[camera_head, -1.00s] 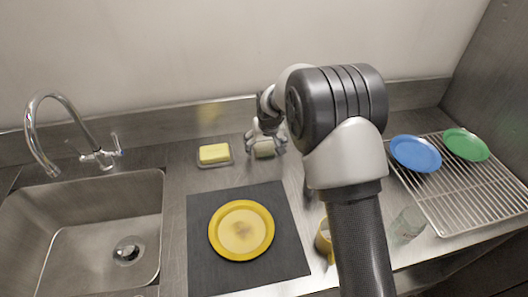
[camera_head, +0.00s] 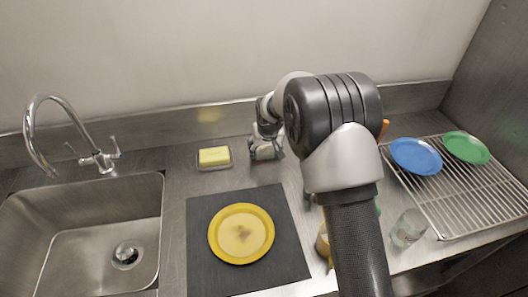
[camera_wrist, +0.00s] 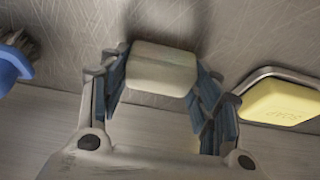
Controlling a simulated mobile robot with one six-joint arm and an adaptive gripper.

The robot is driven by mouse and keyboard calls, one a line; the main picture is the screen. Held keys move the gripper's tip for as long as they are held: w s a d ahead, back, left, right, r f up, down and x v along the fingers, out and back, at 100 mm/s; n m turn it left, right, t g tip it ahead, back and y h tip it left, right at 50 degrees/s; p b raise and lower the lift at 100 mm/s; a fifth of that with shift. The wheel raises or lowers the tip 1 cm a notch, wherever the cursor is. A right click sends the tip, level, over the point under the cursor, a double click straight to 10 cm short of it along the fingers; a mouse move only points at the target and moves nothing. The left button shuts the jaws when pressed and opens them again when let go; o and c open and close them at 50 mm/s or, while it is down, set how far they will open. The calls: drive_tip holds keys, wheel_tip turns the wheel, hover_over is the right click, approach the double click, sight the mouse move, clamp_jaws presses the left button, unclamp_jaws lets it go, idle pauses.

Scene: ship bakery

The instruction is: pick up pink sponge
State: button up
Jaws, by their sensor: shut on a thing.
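A pale, off-white block (camera_wrist: 163,70) with rounded edges is between the fingers of my gripper (camera_head: 266,152). It looks like a sponge, but I see no clear pink on it. In the wrist view the blue-lined fingers press on its two sides. My gripper is shut on it. In the head view the gripper is near the back wall, right of the soap, and mostly covers the block. I cannot tell whether the block touches the counter.
Yellow soap (camera_head: 214,156) lies in a dish close to the left. A yellow plate (camera_head: 241,233) rests on a dark mat (camera_head: 205,277) in front. A rack (camera_head: 470,207) with blue (camera_head: 416,155) and green plates is right. A glass (camera_head: 408,228) stands nearby. A blue brush (camera_wrist: 10,65) shows in the wrist view.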

sight(264, 150)
wheel_tip(264, 150, up, 20)
drive_tip(key=p, duration=0.5)
drive_tip(key=shift+o, duration=0.6)
